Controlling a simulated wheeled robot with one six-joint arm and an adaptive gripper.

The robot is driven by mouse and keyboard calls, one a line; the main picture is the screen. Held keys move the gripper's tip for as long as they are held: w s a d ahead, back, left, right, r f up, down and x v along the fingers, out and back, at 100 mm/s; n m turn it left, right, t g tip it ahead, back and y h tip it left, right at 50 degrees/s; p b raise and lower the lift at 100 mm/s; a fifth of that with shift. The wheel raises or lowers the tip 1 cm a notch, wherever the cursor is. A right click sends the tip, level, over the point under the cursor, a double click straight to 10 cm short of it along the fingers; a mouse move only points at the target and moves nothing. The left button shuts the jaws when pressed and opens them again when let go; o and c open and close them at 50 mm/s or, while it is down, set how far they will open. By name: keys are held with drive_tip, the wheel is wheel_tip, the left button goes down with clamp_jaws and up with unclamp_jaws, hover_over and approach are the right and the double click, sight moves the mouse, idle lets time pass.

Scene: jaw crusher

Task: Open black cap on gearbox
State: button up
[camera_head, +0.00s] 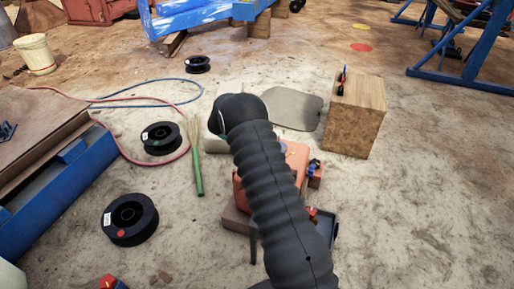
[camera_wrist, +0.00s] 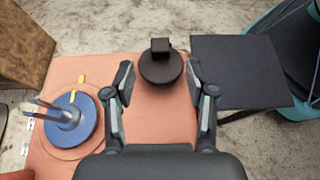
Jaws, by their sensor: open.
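The gearbox (camera_wrist: 100,68) is an orange box with a flat top. It also shows in the head view (camera_head: 297,158), partly hidden behind my arm. The black cap (camera_wrist: 162,68) is round with a small raised block on its far edge. It sits on the orange top, upper middle in the wrist view. My gripper (camera_wrist: 160,78) is open, with one finger on each side of the cap. Gaps show between the fingers and the cap, and its height above the cap is unclear. In the head view my arm hides the cap and the fingers.
A blue round part with grey prongs (camera_wrist: 72,121) sits left on the gearbox top. A dark flat plate (camera_wrist: 240,72) lies right of the cap. A wooden block (camera_head: 354,115) stands right of the gearbox. Black spools (camera_head: 130,218) and a brush (camera_head: 195,160) lie left on the floor.

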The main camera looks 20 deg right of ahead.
drive_tip(key=v, duration=0.9)
drive_tip(key=shift+w+a+r, duration=0.15)
drive_tip(key=shift+a+r, duration=0.05)
